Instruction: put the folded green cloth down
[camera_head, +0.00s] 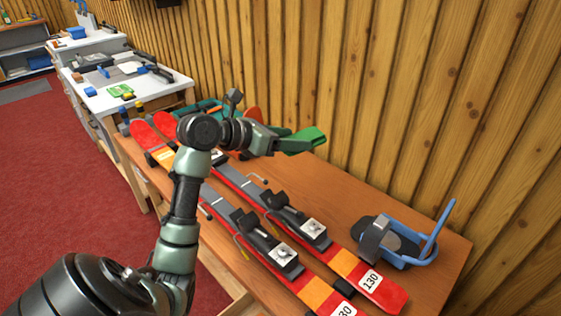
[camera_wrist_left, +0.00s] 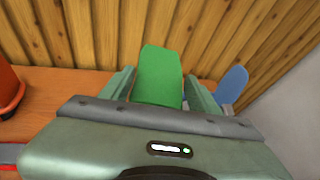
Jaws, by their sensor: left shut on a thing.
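The folded green cloth (camera_head: 303,140) is held above the back part of the wooden bench (camera_head: 350,195), close to the plank wall. My left gripper (camera_head: 284,143) is shut on it. In the left wrist view the cloth (camera_wrist_left: 158,78) sticks out between the two fingers of the left gripper (camera_wrist_left: 158,98). The cloth is apart from the bench top in the head view. My right gripper is in neither view.
Two red skis (camera_head: 352,270) with bindings lie lengthwise along the bench. A blue-framed device (camera_head: 418,248) stands at the bench's right end. The bench strip between skis and wall (camera_head: 480,90) is largely bare. White-topped workbenches (camera_head: 150,86) stand further left.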

